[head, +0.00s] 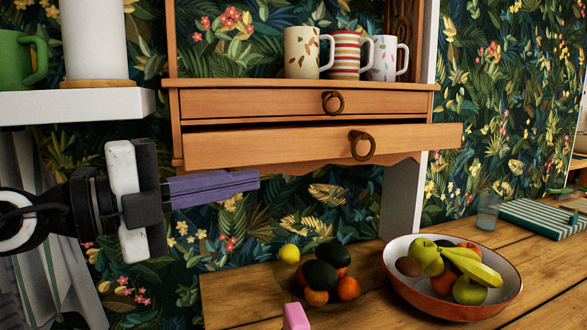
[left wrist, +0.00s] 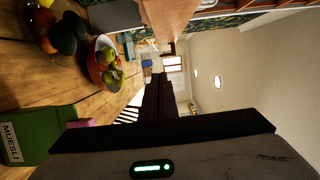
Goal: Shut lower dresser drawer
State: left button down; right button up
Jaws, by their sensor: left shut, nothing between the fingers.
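The wooden dresser hangs on the wall in the head view. Its lower drawer (head: 240,148) stands pulled out a little, with a dark gap above its front and a round dark ring handle (head: 362,145). The upper drawer (head: 250,102) looks closed. My left gripper (head: 256,180) is shut and empty, its purple fingers pointing right just below the left half of the lower drawer. Whether it touches the drawer's underside I cannot tell. A wooden surface, probably part of the dresser, shows at the top of the left wrist view (left wrist: 172,16). My right gripper is not in view.
Several mugs (head: 345,55) stand on the dresser top. A white shelf (head: 75,107) is at the left. Below, the wooden table (head: 235,305) holds a fruit bowl (head: 400,285), loose fruit (head: 320,275) and a pink object (head: 295,316). A green muesli box (left wrist: 35,135) shows in the left wrist view.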

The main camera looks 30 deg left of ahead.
pick_arm(q)
jog(key=w+p, duration=1.1)
jog(key=p, duration=0.1)
jog(key=shift+w+d, duration=0.2)
jog(key=shift+d, duration=0.25)
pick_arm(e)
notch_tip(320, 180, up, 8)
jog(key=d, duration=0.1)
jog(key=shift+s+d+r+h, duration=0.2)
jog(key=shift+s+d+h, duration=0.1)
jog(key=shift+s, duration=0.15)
